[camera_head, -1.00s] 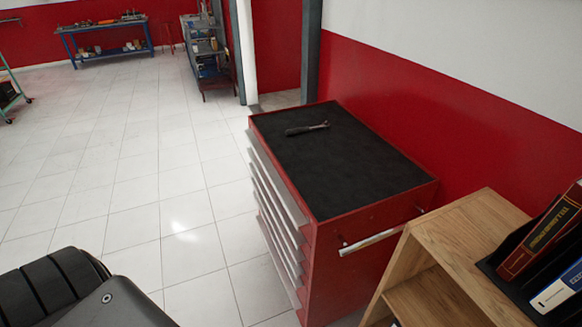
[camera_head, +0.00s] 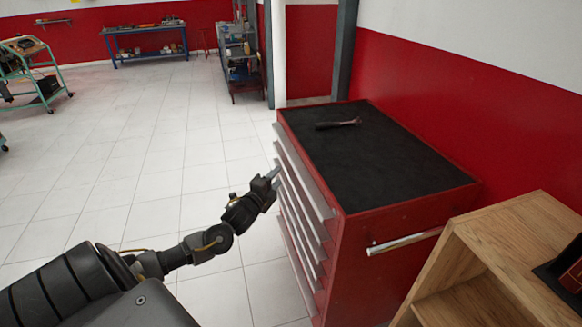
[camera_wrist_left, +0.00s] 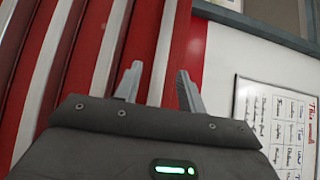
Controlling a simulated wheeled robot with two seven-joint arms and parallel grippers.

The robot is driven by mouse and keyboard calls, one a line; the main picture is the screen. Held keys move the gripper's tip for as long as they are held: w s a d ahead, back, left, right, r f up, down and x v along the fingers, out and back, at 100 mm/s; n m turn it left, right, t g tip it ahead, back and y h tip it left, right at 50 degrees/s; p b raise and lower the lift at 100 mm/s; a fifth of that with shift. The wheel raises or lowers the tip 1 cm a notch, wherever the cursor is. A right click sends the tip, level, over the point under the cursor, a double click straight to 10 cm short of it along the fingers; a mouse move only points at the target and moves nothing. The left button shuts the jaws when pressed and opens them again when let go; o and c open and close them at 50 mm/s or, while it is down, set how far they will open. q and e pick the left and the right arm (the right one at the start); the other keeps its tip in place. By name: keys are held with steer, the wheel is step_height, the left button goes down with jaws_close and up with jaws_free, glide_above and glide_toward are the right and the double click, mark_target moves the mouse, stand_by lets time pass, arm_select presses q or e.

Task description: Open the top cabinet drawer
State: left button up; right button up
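The red tool cabinet (camera_head: 400,240) stands with its row of drawers facing left, each with a long silver handle strip. The top drawer (camera_head: 305,175) looks shut, with its strip just under the black top. My left gripper (camera_head: 274,175) is beside the drawer fronts, near the far upper end of the strips. I cannot tell whether a finger touches a strip. My right gripper is not in view.
A ratchet-like tool (camera_head: 338,124) lies on the cabinet's black top. A wooden shelf unit (camera_head: 500,250) stands close at the right front. A metal shelf rack (camera_head: 240,60) and a blue workbench (camera_head: 145,42) are farther back. The tiled floor left of the cabinet is clear.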

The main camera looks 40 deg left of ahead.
mark_target(291, 163)
arm_select(q)
steer(key=w, duration=0.3)
steer(key=w+a+p, duration=0.1)
steer(key=w, duration=0.3)
steer(key=w+a, duration=0.1)
steer(key=w, duration=0.2)
steer(key=shift+w+r, duration=0.15)
steer(key=shift+w, duration=0.2)
steer(key=shift+c, duration=0.3)
steer(key=shift+d, duration=0.1)
jaws_close()
steer(key=shift+s, duration=0.1)
